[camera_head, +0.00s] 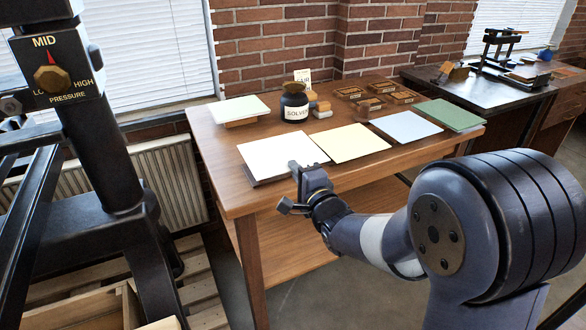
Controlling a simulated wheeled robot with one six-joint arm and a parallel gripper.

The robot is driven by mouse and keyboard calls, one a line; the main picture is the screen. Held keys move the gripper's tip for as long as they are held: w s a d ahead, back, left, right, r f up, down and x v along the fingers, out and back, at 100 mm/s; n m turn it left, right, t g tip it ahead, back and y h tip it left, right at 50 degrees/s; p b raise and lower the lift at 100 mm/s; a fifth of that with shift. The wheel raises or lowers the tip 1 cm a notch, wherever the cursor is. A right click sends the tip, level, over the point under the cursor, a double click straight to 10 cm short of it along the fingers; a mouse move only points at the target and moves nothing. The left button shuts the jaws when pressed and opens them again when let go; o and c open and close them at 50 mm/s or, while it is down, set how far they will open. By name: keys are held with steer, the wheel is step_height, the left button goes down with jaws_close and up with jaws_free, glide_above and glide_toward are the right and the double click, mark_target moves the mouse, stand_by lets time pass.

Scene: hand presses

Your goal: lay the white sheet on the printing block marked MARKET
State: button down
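A white sheet (283,153) lies on top of a low stack at the front left of the wooden table. My gripper (297,171) is at the front edge of this sheet, near its right corner. The fingertips overlap the edge in the picture. I cannot tell whether they touch the sheet or how far they are apart. Several small wooden blocks (370,104) lie at the back of the table. Their markings are too small to read, and I cannot make out the word MARKET on any block.
To the right of the white sheet lie a cream sheet (350,143), a pale blue sheet (405,127) and a green sheet (449,114). A dark SOLVENT jar (294,104) stands behind them. A pale sheet (238,109) lies at the back left. A black press (110,120) marked PRESSURE rises at left.

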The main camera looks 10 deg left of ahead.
steer(key=s, duration=0.1)
steer(key=s+d+r, duration=0.2)
steer(key=shift+s+d+p, duration=0.25)
steer(key=shift+p, duration=0.15)
steer(key=shift+f, duration=0.1)
